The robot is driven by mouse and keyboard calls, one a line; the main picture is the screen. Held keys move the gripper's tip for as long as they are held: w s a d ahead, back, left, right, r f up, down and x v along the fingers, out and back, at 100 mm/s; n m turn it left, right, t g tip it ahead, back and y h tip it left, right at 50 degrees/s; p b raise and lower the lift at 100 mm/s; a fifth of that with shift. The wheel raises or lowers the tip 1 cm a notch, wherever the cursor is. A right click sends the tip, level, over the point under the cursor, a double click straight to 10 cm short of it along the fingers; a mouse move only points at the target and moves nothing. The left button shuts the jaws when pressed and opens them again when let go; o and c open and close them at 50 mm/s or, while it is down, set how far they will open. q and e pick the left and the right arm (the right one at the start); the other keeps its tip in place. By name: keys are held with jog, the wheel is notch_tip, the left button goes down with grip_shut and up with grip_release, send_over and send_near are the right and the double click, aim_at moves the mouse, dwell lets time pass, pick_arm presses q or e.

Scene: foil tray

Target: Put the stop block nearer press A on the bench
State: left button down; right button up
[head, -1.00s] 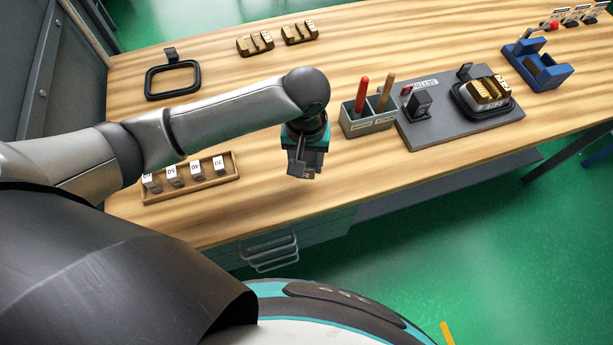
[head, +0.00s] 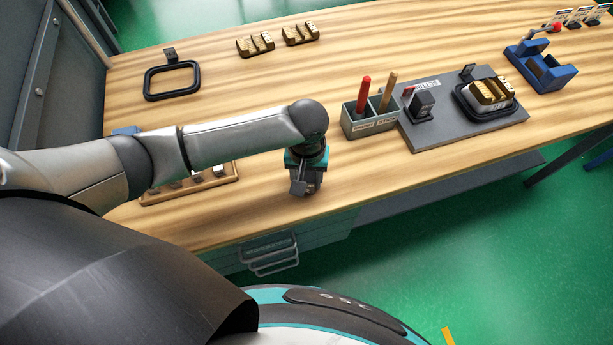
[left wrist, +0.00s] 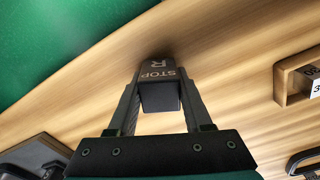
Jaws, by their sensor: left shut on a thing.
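My left gripper (head: 305,191) is over the front part of the bench (head: 225,222). It is shut on a dark stop block (left wrist: 160,86), which shows between the fingers in the left wrist view with the lettering "STOP" and "R". The bench top is close behind the block; I cannot tell whether they touch. In the head view the fingers mostly hide this block. A dark upright block (head: 422,105) stands on a grey plate (head: 440,135) to the right. I cannot read which press is A. My right gripper is not in view.
A grey holder (head: 368,126) with a red and a tan tool stands right of my gripper. A wooden tray (head: 230,187) of small blocks lies left, partly behind my arm. A blue fixture (head: 545,75) is at far right. The bench front edge is close.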

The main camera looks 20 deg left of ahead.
aim_at(307, 175)
pick_arm(q)
jog(key=shift+c, duration=1.6)
grip_release()
notch_tip(307, 175, up, 12)
jog(key=p, duration=0.2)
jog(key=shift+r+p, duration=0.1)
jog(key=shift+p, duration=0.2)
